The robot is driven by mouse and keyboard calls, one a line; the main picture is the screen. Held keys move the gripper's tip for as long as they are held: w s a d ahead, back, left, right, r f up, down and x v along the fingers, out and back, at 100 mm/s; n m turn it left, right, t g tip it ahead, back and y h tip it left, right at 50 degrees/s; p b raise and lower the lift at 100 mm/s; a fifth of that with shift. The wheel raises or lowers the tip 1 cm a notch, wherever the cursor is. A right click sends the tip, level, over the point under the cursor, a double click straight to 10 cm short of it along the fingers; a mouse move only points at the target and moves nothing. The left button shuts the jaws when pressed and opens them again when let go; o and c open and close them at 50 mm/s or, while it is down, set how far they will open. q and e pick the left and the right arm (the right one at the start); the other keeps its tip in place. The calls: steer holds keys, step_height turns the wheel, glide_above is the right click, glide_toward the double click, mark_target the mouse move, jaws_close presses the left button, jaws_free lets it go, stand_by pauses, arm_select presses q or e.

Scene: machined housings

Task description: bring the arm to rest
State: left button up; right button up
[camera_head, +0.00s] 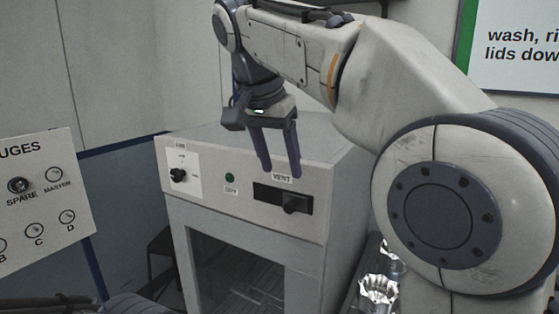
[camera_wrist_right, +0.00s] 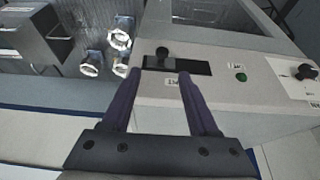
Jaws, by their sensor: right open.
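My right arm reaches in from the right in the head view. My right gripper (camera_head: 282,173) is open and empty, its two dark fingers pointing down in front of the cabinet's panel, near the VENT slot. In the right wrist view the open fingers (camera_wrist_right: 160,74) show with nothing between them. The black VENT slider knob (camera_head: 296,204) is at the right end of its dark slot (camera_head: 268,194). The knob also shows in the right wrist view (camera_wrist_right: 163,53), just beyond the fingertips; I cannot tell whether they touch it. My left gripper is not in view.
The grey cabinet (camera_head: 255,235) has a rotary knob (camera_head: 178,175) and a green lamp (camera_head: 229,178). A gauge board (camera_head: 40,205) stands at left. Machined metal housings (camera_head: 378,290) sit at lower right, and also show in the wrist view (camera_wrist_right: 92,62). A sign (camera_head: 515,45) hangs behind.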

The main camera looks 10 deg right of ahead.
steer(key=shift+f, duration=0.1)
steer(key=s+a+f+n+g+y+b, duration=0.1)
steer(key=s+a+f+n+y, duration=0.1)
steer(key=s+f+n, duration=0.6)
steer(key=s+a+f+n+g+y+b, duration=0.2)
steer(key=s+a+f+n, duration=0.3)
steer(key=s+f, duration=1)
step_height(320, 180, down, 9)
steer(key=n, duration=0.3)
steer(key=shift+s+a+f, duration=0.15)
steer(key=shift+s+f, duration=0.05)
steer(key=shift+s, duration=0.15)
stand_by(1.5)
